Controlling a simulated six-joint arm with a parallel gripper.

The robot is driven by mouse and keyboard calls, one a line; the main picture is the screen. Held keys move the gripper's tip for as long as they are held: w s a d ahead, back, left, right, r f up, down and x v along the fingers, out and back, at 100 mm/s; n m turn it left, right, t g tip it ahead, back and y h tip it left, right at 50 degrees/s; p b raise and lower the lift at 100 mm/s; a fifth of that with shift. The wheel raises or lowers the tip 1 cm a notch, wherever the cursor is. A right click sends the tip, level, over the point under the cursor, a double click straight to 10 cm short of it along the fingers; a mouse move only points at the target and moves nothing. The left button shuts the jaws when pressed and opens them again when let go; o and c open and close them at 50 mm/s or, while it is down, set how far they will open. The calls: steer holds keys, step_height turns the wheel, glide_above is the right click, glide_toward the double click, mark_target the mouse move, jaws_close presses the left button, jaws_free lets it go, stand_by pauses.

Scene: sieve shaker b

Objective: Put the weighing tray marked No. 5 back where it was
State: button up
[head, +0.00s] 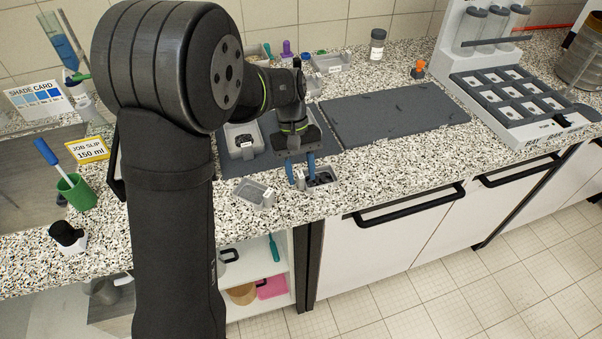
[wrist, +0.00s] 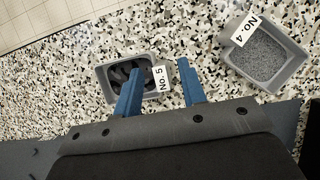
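The grey weighing tray marked No. 5 (wrist: 105,74) holds dark pieces and sits on the speckled counter; its label faces right in the wrist view. In the head view, this tray (head: 334,183) is near the counter's front edge, partly behind my fingers. My gripper (wrist: 160,68) is open, its blue fingers apart over the label end. One finger overlaps the tray's inside and the other is over bare counter to its right. In the head view my gripper (head: 300,170) points down there. Whether the fingers touch the tray I cannot tell.
The No. 4 tray (wrist: 294,76) with grey grains is close by; it also shows in the head view (head: 248,200). Another tray (head: 230,147) stands on a dark mat behind. A large dark mat (head: 390,112) to the right is mostly bare. A rack (head: 520,105) stands far right.

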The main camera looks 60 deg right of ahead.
steer(key=v, duration=1.1)
steer(key=shift+d, duration=0.1)
steer(key=x, duration=1.1)
steer(key=shift+s+a+f, duration=0.1)
steer(key=shift+a+f, duration=0.1)
steer(key=shift+f, duration=0.1)
steer(key=shift+r, duration=1.8)
steer(key=shift+f, duration=0.1)
